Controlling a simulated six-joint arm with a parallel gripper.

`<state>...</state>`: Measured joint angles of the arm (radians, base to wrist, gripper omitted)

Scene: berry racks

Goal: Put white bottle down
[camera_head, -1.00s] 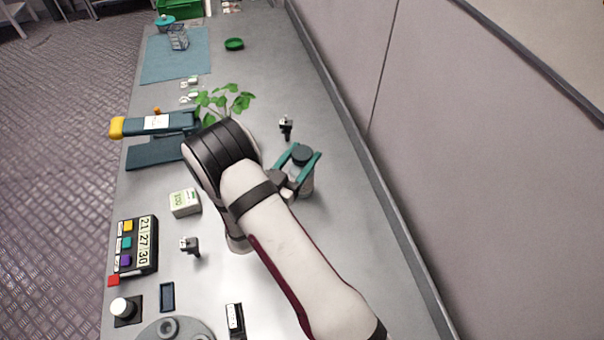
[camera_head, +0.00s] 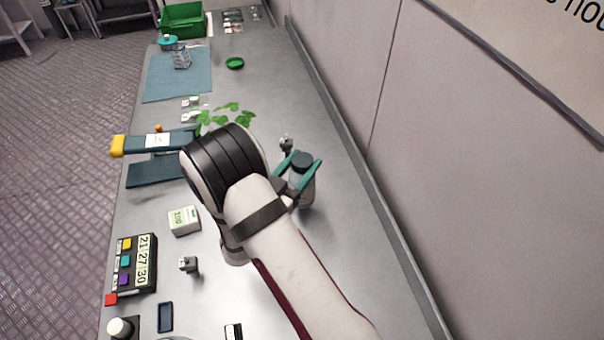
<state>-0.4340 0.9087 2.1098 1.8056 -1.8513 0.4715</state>
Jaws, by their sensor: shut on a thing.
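My gripper (camera_head: 297,169) has teal fingers closed around a bottle (camera_head: 304,190) with a dark grey cap. The bottle's body looks pale grey and see-through rather than plain white. It is upright or nearly so, over the right part of the grey bench near the wall. I cannot tell whether its base touches the bench. My wrist and forearm cover the bench to its left.
A leafy green plant (camera_head: 226,116) and a teal and yellow device (camera_head: 155,143) are further left. A timer (camera_head: 136,264) and a small white box (camera_head: 184,221) lie at near left. Bench beyond the fitting is clear.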

